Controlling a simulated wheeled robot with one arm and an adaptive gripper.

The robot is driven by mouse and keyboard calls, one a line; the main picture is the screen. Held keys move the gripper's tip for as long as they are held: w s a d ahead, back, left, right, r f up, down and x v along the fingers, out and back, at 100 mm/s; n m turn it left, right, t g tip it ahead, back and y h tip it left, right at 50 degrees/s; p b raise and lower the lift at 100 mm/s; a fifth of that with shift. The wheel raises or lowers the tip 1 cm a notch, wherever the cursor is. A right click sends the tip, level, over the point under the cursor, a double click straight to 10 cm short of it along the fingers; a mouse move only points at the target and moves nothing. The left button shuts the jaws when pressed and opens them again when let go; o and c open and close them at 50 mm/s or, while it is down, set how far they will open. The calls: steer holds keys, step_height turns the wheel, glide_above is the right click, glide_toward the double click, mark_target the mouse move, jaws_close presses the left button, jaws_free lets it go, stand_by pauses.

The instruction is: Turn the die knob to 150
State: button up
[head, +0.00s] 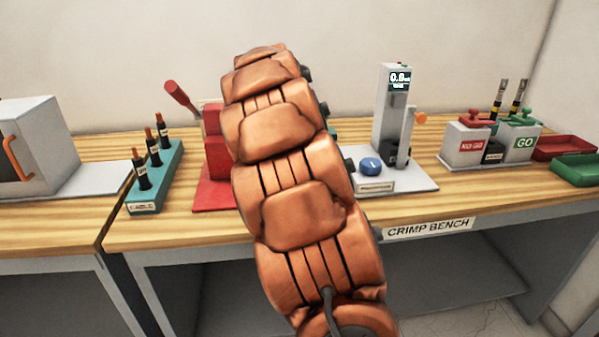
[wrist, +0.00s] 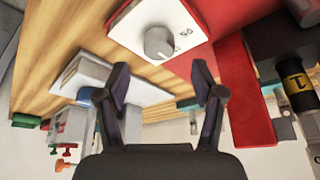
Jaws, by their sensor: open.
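The die knob (wrist: 160,43) is a round grey dial with a pale pointer mark. It sits on a white plate (wrist: 125,38) at the top of the wrist view; a partly legible number is printed beside it. The plate is on the red press base (wrist: 232,105). My gripper (wrist: 163,80) is open and empty, its two dark fingers apart, with the knob showing beyond the gap between them; no contact is visible. In the head view, my copper-coloured arm covers the knob, my gripper and much of the red press (head: 213,150).
A teal rack (head: 160,180) of cable pieces stands left of the press. Right of my arm are a grey gauge stand (head: 393,115) with a blue knob (head: 370,167), then the NO-GO box (head: 470,145), GO box (head: 522,143) and red tray (head: 562,147).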

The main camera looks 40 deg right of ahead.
steer(key=v, duration=0.6)
steer(key=shift+a+r, duration=0.2)
steer(key=shift+r, duration=0.15)
steer(key=shift+s, duration=0.1)
